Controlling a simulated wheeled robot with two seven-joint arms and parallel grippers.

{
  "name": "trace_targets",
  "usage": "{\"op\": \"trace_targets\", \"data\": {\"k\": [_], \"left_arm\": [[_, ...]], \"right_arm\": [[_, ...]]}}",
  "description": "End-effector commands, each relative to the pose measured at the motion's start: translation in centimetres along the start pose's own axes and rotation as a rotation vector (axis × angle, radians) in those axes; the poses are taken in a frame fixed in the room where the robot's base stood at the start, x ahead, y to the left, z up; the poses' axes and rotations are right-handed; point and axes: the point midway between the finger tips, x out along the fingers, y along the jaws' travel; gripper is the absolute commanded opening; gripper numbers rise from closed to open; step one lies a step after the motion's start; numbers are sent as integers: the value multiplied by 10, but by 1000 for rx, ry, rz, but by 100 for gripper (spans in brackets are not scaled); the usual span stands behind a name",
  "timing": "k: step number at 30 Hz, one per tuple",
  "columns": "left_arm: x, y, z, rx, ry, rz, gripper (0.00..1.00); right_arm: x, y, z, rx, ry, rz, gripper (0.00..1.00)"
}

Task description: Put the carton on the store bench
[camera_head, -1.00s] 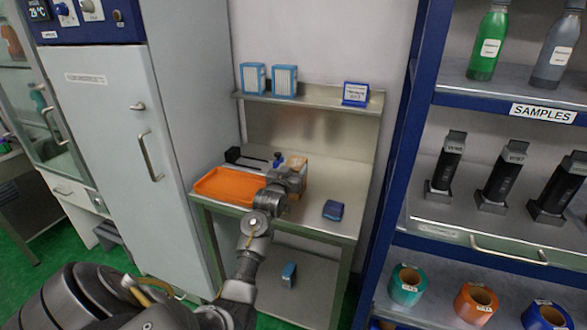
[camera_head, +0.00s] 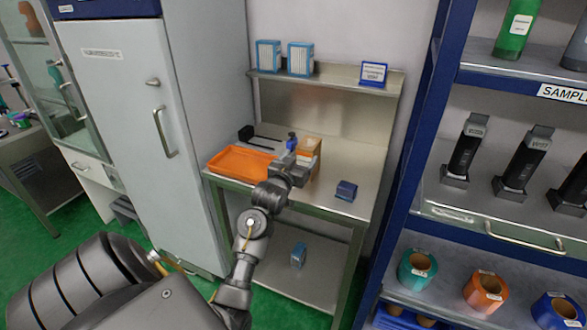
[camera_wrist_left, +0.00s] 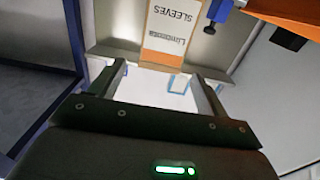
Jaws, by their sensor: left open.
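The carton (camera_head: 309,147), orange and white, stands on the metal bench (camera_head: 327,206) to the right of the orange tray. In the wrist view the gripper's two fingers (camera_wrist_left: 152,78) are spread apart, pointing toward the carton, and I see nothing held. I cannot tell how close the fingertips are to it. My right gripper is out of view.
A grey cabinet (camera_head: 122,130) stands left, a sample rack (camera_head: 440,150) right.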

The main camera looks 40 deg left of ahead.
Motion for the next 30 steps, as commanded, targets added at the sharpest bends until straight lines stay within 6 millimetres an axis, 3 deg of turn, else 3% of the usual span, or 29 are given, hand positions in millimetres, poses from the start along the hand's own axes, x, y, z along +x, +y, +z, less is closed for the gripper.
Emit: {"op": "trace_targets", "data": {"k": [3, 9, 30], "left_arm": [[-22, 0, 2, 2, -1, 0, 76], [-43, 0, 0, 0, 0, 0, 76], [-48, 2, 3, 4, -12, 3, 76]], "right_arm": [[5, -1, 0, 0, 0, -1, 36], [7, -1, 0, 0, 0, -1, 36], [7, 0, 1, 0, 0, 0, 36]]}}
